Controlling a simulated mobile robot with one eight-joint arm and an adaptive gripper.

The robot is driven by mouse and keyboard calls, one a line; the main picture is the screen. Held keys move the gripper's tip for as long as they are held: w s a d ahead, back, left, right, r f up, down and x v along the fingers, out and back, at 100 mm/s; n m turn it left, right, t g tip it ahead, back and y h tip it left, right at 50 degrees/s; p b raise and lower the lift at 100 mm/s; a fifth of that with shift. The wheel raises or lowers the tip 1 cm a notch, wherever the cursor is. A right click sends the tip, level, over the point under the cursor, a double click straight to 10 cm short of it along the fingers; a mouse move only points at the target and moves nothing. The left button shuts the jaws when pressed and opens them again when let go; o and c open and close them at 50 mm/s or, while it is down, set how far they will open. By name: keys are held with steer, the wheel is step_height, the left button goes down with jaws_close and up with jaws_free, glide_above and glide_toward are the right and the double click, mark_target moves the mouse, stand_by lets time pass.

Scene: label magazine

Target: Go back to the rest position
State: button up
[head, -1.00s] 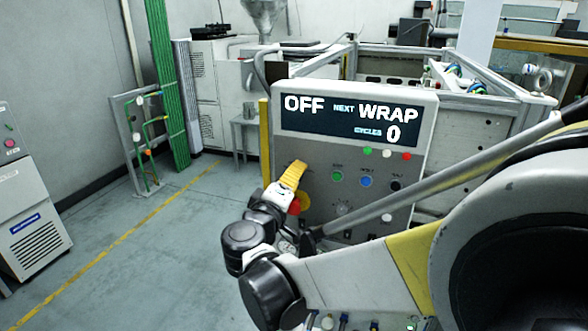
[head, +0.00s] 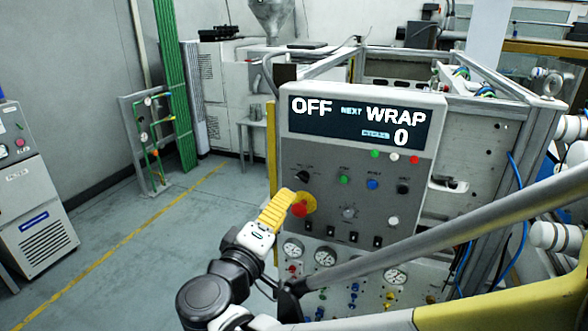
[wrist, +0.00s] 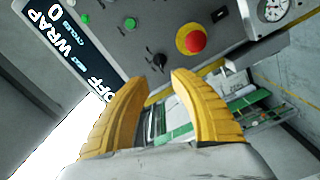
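My gripper (head: 292,200) is in front of the lower left of the control panel (head: 330,165). In the wrist view its two yellow fingers (wrist: 160,78) stand apart with nothing between them, so it is open and empty. The red emergency button (head: 299,210) on its yellow disc appears just beyond the fingertips in the head view. In the wrist view the red button (wrist: 195,40) lies above and to the right of the fingertips, apart from them. The panel's display (head: 356,125) reads OFF, NEXT WRAP and CYCLES 0.
A black selector knob (head: 302,177) and coloured buttons are on the panel, with gauges (head: 325,256) below. A metal frame (head: 500,120) stands behind it to the right. A grey cabinet (head: 35,215) stands at far left. The floor (head: 130,245) between is clear.

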steer(key=s+d+f+m+g+y+b, duration=0.15)
steer(key=d+f+g, duration=0.3)
steer(key=d, duration=0.55)
steer(key=s+d+f+m+g+h+b, duration=0.1)
steer(key=s+d+f+m+g, duration=0.3)
steer(key=d, duration=0.5)
steer(key=s+d+f+m+g+y+b, duration=0.1)
steer(key=s+d+f+m+y, duration=0.2)
steer(key=s+f, duration=0.4)
steer(key=s+m+y, duration=0.1)
steer(key=s+y, duration=0.1)
steer(key=s, duration=0.2)
steer(key=shift+d+y, duration=0.15)
steer(key=shift+y, duration=0.2)
steer(key=shift+g, duration=0.25)
